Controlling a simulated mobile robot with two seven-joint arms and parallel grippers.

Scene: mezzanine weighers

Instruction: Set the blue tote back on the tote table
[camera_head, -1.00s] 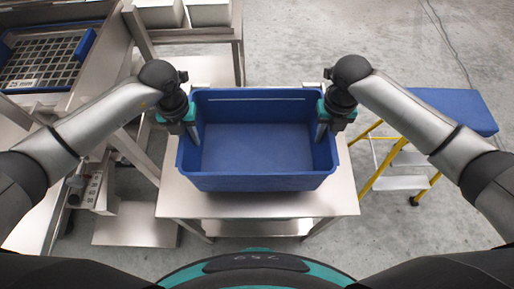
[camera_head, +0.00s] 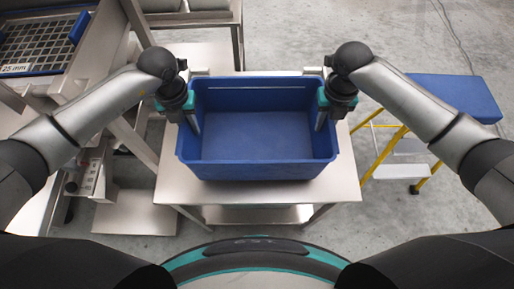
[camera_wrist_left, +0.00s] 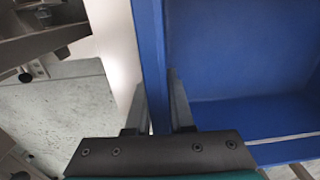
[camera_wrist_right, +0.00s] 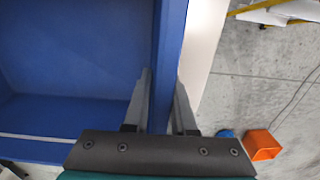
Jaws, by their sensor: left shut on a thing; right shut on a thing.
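The blue tote (camera_head: 258,171) is empty and upright, over the middle of the steel tote table (camera_head: 335,190) in the head view. I cannot tell whether its base touches the tabletop. My left gripper (camera_head: 194,122) is shut on the tote's left wall; the wall sits between its fingers in the left wrist view (camera_wrist_left: 155,95). My right gripper (camera_head: 322,118) is shut on the right wall, which is between its fingers in the right wrist view (camera_wrist_right: 163,95). The tote hides much of the tabletop.
A yellow-framed step stand with a blue top (camera_head: 455,97) stands right of the table. A steel bench with a gridded tray (camera_head: 42,45) is at the left. Pale bins (camera_head: 210,5) sit at the back. An orange box (camera_wrist_right: 262,145) is on the floor.

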